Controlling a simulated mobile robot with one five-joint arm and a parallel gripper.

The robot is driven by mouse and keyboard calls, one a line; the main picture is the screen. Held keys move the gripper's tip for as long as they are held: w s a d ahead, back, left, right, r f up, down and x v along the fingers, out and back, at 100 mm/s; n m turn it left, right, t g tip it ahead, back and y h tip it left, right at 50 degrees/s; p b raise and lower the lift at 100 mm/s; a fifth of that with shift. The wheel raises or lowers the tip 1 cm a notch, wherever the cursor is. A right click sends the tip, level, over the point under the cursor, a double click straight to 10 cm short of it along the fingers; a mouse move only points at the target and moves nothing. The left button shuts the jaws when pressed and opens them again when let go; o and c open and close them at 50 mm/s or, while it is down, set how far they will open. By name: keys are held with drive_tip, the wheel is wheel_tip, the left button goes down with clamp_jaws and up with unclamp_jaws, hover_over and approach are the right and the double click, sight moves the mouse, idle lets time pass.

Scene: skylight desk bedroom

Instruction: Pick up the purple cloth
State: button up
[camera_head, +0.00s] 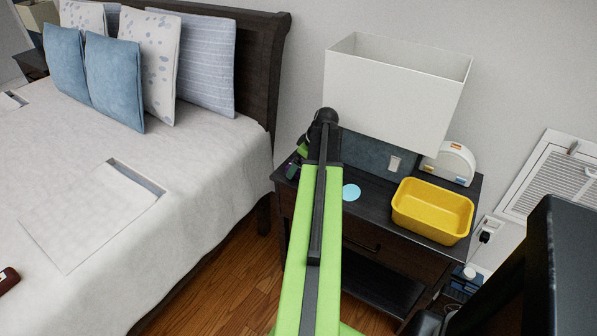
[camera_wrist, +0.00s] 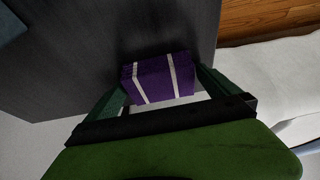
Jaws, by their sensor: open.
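The purple cloth (camera_wrist: 160,79) is a folded block with two white stripes. In the wrist view it lies on the dark top of the nightstand (camera_wrist: 75,75). My gripper (camera_wrist: 163,82) is open, with one green finger on the left and one on the right of the cloth. I cannot tell whether the fingers touch it. In the head view my gripper (camera_head: 298,160) is low over the left end of the nightstand (camera_head: 370,205), mostly behind my arm. The cloth cannot be made out clearly there.
A yellow bin (camera_head: 432,210), a white rounded device (camera_head: 449,163) and a light blue disc (camera_head: 352,192) stand on the nightstand to the right. A large white lampshade (camera_head: 395,90) hangs over its back. The bed (camera_head: 190,200) is on the left.

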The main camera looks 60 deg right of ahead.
drive_tip(key=c, duration=1.2)
drive_tip(key=shift+o, duration=0.2)
drive_tip(key=shift+r, duration=0.1)
